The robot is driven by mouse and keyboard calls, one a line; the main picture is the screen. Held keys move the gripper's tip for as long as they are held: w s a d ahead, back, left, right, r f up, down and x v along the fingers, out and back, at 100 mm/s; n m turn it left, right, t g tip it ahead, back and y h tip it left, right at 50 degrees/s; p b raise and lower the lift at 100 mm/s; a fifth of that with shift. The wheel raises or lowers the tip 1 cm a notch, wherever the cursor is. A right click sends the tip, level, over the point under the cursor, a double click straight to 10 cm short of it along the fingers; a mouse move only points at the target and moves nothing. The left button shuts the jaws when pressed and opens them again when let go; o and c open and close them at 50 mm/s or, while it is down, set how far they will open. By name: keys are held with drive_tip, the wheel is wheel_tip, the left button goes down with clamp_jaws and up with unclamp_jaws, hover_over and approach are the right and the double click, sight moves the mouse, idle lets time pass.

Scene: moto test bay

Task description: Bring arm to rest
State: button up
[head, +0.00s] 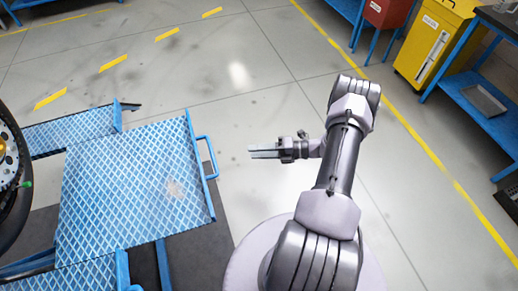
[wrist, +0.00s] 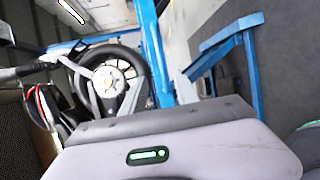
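My arm reaches out over the grey floor in the head view, bent at the elbow. My gripper (head: 251,151) points left, with clear floor under it in the picture, right of the blue platform's handle. In the wrist view a pale housing of mine with a green light fills the bottom, and the fingertips are hidden.
A blue platform (head: 135,190) with a lattice-patterned top and side handle (head: 208,157) stands left. A wheel (head: 12,175) is at the left edge and a wheel (wrist: 112,82) shows in the wrist view. A yellow cabinet (head: 432,42) and blue bench (head: 488,112) stand right. Middle floor is clear.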

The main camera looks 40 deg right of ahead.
drive_tip(key=shift+s+d, duration=0.25)
drive_tip(key=shift+s, duration=0.05)
